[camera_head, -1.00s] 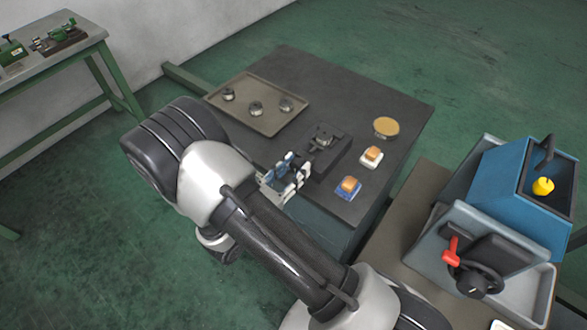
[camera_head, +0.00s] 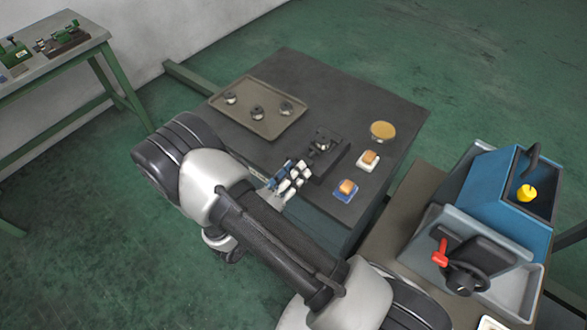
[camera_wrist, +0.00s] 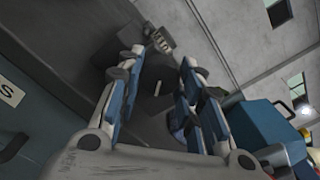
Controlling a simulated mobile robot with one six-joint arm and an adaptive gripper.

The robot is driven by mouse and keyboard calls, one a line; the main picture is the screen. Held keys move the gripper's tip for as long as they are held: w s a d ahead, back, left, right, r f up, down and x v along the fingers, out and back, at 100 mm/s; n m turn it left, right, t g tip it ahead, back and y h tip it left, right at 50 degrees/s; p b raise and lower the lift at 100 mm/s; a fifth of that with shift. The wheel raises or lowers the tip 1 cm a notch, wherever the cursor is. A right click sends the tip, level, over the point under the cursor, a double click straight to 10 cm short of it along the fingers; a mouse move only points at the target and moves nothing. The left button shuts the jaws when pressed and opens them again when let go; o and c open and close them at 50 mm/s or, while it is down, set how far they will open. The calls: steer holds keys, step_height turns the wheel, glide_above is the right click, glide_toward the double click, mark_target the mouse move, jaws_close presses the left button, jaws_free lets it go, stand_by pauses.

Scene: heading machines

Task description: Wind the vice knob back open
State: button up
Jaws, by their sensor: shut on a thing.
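The small dark vice (camera_head: 328,158) stands on the dark bench top, near its front edge. A round grey metal part (camera_head: 323,141) sits in it. My gripper (camera_head: 298,172) is at the vice's front-left end, its blue-and-grey fingers shut on the vice knob. The fingers hide most of the knob in the head view. In the wrist view my two fingers (camera_wrist: 162,78) stand on either side of a dark shape with a small pale mark (camera_wrist: 156,88). The knob's outline is hard to make out there.
A tan tray (camera_head: 249,121) with three round metal parts lies at the back left of the bench. A blue machine (camera_head: 500,200) stands at the right.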

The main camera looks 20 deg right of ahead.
steer(key=n+p, duration=0.1)
steer(key=n, duration=0.3)
steer(key=shift+n+p, duration=1.05)
steer(key=shift+n, duration=1.55)
steer(key=o, duration=1.1)
steer(key=v, duration=1.2)
